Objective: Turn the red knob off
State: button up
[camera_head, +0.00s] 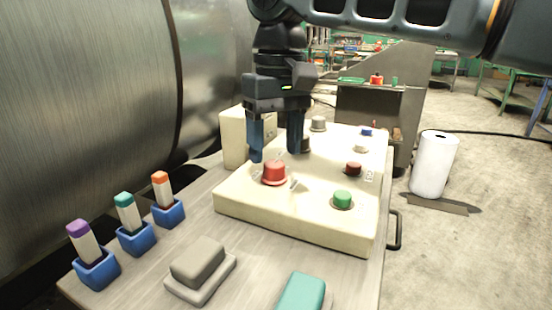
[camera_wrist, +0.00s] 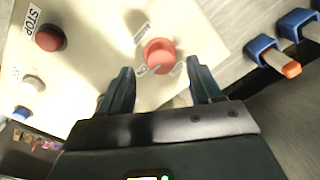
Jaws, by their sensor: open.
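The red knob (camera_head: 274,172) stands on the cream control panel (camera_head: 300,222), near its left front. In the wrist view the red knob (camera_wrist: 159,56) sits just beyond the fingertips and roughly between them. My gripper (camera_head: 277,155) is open and empty, pointing down over the panel just behind the knob. Its two blue fingers also show in the wrist view (camera_wrist: 162,80), apart from the knob. A darker red button (camera_head: 353,169) is to the right; the wrist view shows it (camera_wrist: 49,38) beside a STOP label.
A green button (camera_head: 342,199), a white button (camera_head: 361,147), a blue button (camera_head: 366,132) and grey knobs (camera_head: 318,124) share the panel. Blue holders with coloured sticks (camera_head: 168,210), a grey block (camera_head: 198,262) and a teal block (camera_head: 301,292) are in front. A large metal cylinder (camera_head: 90,90) borders the left.

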aim_at(274, 171)
jog(key=shift+f, duration=1.4)
jog(key=shift+s, duration=0.1)
jog(key=shift+c, duration=0.3)
jog(key=shift+a, duration=0.1)
jog(key=c, duration=1)
